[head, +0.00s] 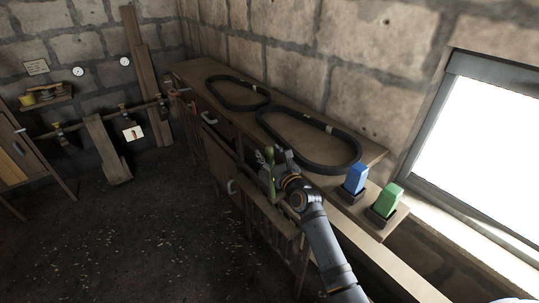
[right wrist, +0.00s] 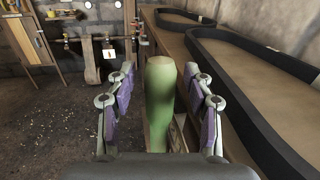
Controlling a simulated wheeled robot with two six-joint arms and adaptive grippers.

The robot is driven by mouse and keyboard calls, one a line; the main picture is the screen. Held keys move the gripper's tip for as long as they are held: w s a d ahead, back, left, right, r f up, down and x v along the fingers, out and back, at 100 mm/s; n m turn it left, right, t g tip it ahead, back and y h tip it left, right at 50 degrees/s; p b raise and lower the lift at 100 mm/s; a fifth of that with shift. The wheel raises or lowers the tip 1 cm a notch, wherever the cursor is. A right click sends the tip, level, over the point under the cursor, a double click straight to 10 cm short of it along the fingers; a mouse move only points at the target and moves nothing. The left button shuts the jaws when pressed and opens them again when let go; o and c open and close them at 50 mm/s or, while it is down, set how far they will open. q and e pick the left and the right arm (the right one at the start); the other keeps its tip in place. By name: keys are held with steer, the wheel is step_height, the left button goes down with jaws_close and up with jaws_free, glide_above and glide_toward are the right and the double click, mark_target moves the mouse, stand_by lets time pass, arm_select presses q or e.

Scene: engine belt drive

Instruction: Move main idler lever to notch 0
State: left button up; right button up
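A lever with a green handle (head: 268,156) stands upright at the front edge of the workbench; no label on it is readable. In the right wrist view the green handle (right wrist: 160,100) rises between the two fingers of my right gripper (right wrist: 161,85). The purple finger pads are spread, with a visible gap on each side of the handle. Notch marks cannot be made out. My left gripper is not in view.
Two black belts (head: 318,160) (head: 238,106) lie in loops on the workbench (head: 195,69). A blue block (head: 356,178) and a green block (head: 387,199) sit in holders at the right, near the window. A pipe with valves (head: 58,135) runs along the left wall.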

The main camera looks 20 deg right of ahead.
jaws_close()
steer(key=shift+f, duration=0.1)
steer(key=s+d+t+b, duration=0.1)
steer(key=s+b, duration=0.3)
steer(key=b, duration=0.4)
steer(key=s+d+f+m+t+b, duration=0.1)
steer(key=s+d+t+b, duration=0.1)
steer(key=b, duration=0.6)
steer(key=shift+s+t, duration=0.9)
steer(key=shift+s, duration=0.3)
steer(key=shift+f, duration=0.15)
steer(key=shift+c, duration=1.8)
jaws_free()
steer(key=o, duration=0.4)
steer(key=shift+s+d, duration=0.1)
steer(key=shift+s, duration=0.15)
steer(key=shift+w, duration=0.1)
